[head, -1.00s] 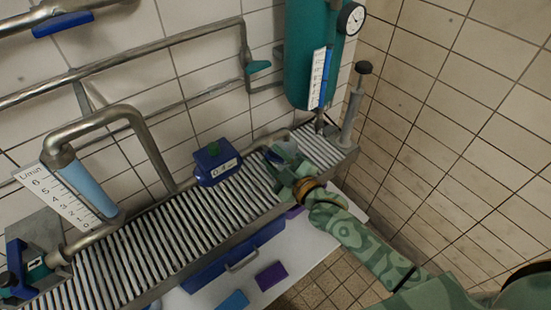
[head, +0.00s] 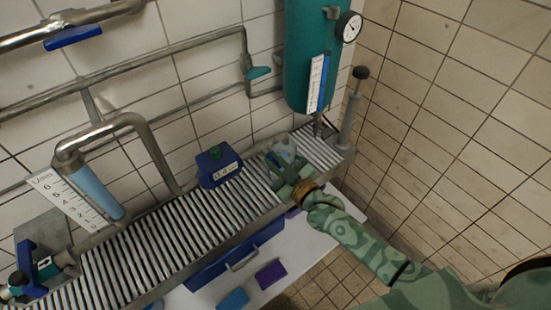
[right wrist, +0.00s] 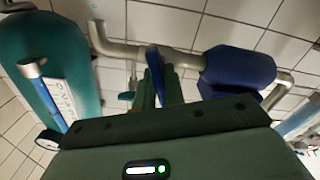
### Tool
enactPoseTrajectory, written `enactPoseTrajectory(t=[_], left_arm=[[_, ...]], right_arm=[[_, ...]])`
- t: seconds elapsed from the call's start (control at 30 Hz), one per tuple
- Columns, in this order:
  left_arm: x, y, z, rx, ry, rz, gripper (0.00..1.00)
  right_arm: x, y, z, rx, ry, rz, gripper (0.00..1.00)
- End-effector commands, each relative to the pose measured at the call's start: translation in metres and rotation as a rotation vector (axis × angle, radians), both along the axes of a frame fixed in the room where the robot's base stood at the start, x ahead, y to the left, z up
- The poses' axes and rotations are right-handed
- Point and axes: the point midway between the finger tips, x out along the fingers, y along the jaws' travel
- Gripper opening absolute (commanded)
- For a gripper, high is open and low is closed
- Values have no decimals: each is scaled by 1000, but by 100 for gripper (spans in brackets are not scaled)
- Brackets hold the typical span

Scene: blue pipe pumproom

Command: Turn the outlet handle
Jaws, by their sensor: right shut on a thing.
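My right gripper (head: 284,172) is over the grating beside the blue meter box. In the right wrist view, its green fingers (right wrist: 155,88) are closed around a narrow blue handle (right wrist: 162,74), which stands up between them in front of the grey pipe. I take this to be the outlet handle. In the head view the gripper hides most of it, so its angle is hard to tell there. My left gripper is not in view.
The blue meter box (head: 219,166) sits left of my right gripper. The teal tank (head: 310,50) with its gauge (head: 349,27) and a hand pump (head: 352,108) stand behind. The ribbed grating (head: 180,232) runs along the tiled wall. Another blue-handled valve (head: 27,262) is far left.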

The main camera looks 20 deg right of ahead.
Motion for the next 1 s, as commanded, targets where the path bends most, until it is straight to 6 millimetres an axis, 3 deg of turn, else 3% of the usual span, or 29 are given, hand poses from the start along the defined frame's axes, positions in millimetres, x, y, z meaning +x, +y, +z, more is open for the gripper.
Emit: enactPoseTrajectory(t=[0.5, 1.0], left_arm=[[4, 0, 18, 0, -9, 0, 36], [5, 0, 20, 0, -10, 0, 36]], right_arm=[[0, -1, 0, 325, 119, 0, 0], [0, -1, 0, 399, 145, 0, 0]])
